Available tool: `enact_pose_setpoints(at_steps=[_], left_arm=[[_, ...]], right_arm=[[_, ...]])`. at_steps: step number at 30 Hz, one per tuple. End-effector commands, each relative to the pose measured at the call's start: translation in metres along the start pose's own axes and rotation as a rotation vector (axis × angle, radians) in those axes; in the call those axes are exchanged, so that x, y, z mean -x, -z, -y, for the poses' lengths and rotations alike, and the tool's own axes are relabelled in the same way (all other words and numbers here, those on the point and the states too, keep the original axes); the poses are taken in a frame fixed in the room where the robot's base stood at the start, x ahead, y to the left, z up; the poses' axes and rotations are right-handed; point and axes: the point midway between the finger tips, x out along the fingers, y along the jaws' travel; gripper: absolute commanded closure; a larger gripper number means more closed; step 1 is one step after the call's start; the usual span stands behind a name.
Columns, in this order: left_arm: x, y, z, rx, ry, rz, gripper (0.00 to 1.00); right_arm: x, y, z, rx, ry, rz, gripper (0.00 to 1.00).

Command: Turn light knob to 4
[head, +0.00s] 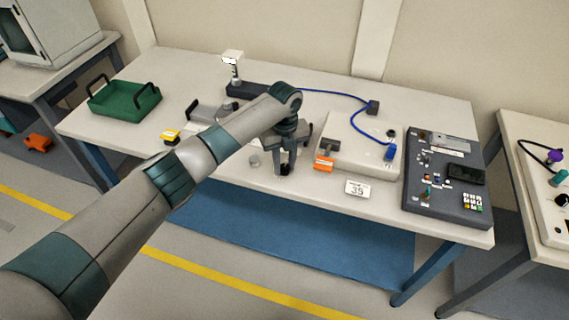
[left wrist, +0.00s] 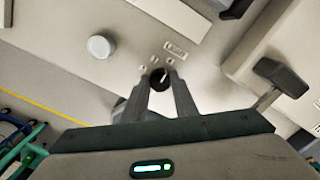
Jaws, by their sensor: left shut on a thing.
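My left gripper (head: 284,168) reaches down over the front middle of the table. In the left wrist view its two fingertips (left wrist: 160,82) are shut on a small round black knob (left wrist: 159,77) with a white pointer line. Small pale marks and a label (left wrist: 175,49) lie around the knob's far side, too small to read. In the head view the gripper mostly hides the knob. A small white display card (head: 357,189) to the right seems to read 3.5. My right gripper is not in view.
A grey round cap (left wrist: 100,46) stands left of the knob. A white box with a dark T-shaped lever (left wrist: 283,75) is to its right. A dark panel (head: 420,199) with keypad, a green tray (head: 124,113) and a blue cable (head: 335,95) are also on the table (head: 230,179).

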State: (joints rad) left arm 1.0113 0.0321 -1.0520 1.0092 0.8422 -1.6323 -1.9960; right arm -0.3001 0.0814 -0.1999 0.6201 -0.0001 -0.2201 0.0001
Motion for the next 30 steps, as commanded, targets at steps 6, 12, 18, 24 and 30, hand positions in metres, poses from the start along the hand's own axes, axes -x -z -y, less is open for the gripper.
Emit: enact_pose_setpoints(at_steps=[6,12,18,24,30], left_arm=[[0.003,-0.002,0.001,0.001,0.003,0.005,0.65],[0.002,-0.001,0.001,0.001,0.002,0.003,0.55],[0.002,-0.001,0.000,0.001,0.001,0.002,0.55],[0.013,-0.001,0.001,0.000,0.003,0.003,0.55],[0.040,-0.001,0.001,0.000,0.004,0.004,0.55]], right_arm=[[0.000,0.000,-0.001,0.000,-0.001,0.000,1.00],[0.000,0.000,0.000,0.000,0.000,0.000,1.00],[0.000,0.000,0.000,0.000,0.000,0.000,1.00],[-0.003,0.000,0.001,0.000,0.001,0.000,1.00],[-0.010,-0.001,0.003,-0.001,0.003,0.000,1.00]])
